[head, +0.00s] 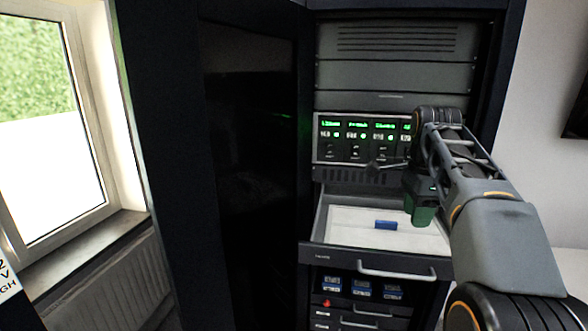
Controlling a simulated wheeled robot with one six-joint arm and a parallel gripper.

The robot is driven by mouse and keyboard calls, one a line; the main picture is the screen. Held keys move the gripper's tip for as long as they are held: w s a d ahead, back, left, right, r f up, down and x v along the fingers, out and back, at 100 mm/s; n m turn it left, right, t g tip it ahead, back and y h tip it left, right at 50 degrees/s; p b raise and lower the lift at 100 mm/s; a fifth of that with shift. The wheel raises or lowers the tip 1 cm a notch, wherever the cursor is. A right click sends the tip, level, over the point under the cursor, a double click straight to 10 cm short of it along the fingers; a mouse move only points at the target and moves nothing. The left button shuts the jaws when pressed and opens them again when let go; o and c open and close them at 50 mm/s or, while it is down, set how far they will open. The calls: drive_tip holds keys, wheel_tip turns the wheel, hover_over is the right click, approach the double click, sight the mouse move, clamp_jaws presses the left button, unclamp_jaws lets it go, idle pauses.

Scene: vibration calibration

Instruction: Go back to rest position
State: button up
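My arm comes in from the lower right and reaches up to the front of the rack. My gripper (388,164) is at the arm's far end, in front of the right part of an instrument panel (345,150) with green lit displays. Its fingers are small and dark against the panel, so I cannot tell whether they are open or shut. A dark green block (421,208) shows just below the wrist, over the right side of the open drawer. I cannot tell whether it is part of my arm or a separate thing.
The pulled-out drawer (330,256) juts toward me below the panel, with a small blue block (386,225) on its white lining. Blue-marked modules (362,289) sit beneath. A dark cabinet door (245,150) stands left, near a window (50,130). A white wall is right.

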drive_tip(key=s+a+f+n+t, duration=0.2)
drive_tip(key=s+a+f+n, duration=0.2)
drive_tip(key=s+f+n, duration=0.3)
drive_tip(key=s+a+f+n+t, duration=0.2)
drive_tip(key=s+a+f+n, duration=0.2)
drive_tip(key=s+f+n, duration=0.4)
wheel_tip(320, 180, down, 4)
drive_tip(key=n, duration=0.4)
drive_tip(key=shift+s+a+f, duration=0.15)
drive_tip(key=shift+s+a, duration=0.15)
drive_tip(key=shift+a, duration=0.05)
drive_tip(key=shift+c, duration=0.2)
